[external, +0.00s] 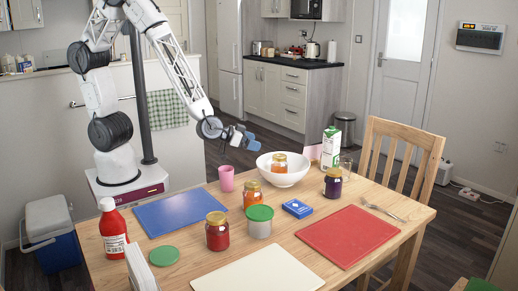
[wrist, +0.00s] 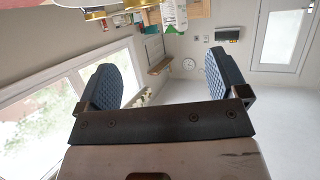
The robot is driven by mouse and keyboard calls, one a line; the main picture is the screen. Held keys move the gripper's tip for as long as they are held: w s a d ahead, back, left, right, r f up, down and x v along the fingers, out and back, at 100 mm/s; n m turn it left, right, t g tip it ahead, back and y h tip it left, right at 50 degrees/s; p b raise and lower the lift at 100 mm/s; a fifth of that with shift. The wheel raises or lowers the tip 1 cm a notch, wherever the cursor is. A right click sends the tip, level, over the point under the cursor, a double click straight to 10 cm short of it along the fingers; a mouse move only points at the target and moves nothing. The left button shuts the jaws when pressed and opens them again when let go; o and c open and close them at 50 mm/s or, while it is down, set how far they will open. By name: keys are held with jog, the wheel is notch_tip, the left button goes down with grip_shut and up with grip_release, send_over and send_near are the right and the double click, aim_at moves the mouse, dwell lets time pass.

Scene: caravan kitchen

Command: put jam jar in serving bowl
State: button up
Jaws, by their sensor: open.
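The white serving bowl (external: 284,172) stands toward the back of the wooden table. A jar with orange contents and a gold lid (external: 279,163) is inside it. A similar orange jar (external: 252,195) stands on the table in front of the bowl. A red jar (external: 217,232) stands nearer the front, and a dark purple jar (external: 333,182) stands right of the bowl. My gripper (external: 250,139) is raised above and left of the bowl, apart from it. In the wrist view my gripper (wrist: 163,85) has its fingers wide apart with nothing between them.
A pink cup (external: 226,178), a green-lidded tin (external: 259,222), a blue card box (external: 297,208), a milk carton (external: 331,147) and a glass (external: 345,167) stand around. A ketchup bottle (external: 113,232) is at the left. Blue (external: 180,213), red (external: 348,236) and cream (external: 258,272) mats lie flat.

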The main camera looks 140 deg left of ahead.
jog(key=w+d+r+m+t+h, duration=0.1)
jog(key=w+d+r+m+h, duration=0.2)
jog(key=d, duration=0.6)
jog(key=d+r+m+t+h, duration=0.1)
jog(key=d+r+m+h, duration=0.15)
jog(key=d+r, duration=0.45)
jog(key=w+d+r+m+t+h, duration=0.1)
jog(key=w+d+r+m+h, duration=0.2)
jog(key=d, duration=0.7)
jog(key=s+d+r+m+g+h, duration=0.2)
jog(key=s+d+r+g, duration=0.1)
jog(key=s+d, duration=0.6)
jog(key=s+d+r+m+g+h, duration=0.2)
jog(key=s+d+r, duration=0.3)
jog(key=s+d, duration=0.4)
jog(key=s+m, duration=0.1)
jog(key=s, duration=0.5)
jog(key=shift+s+r+g, duration=0.15)
jog(key=shift+r+g, duration=0.25)
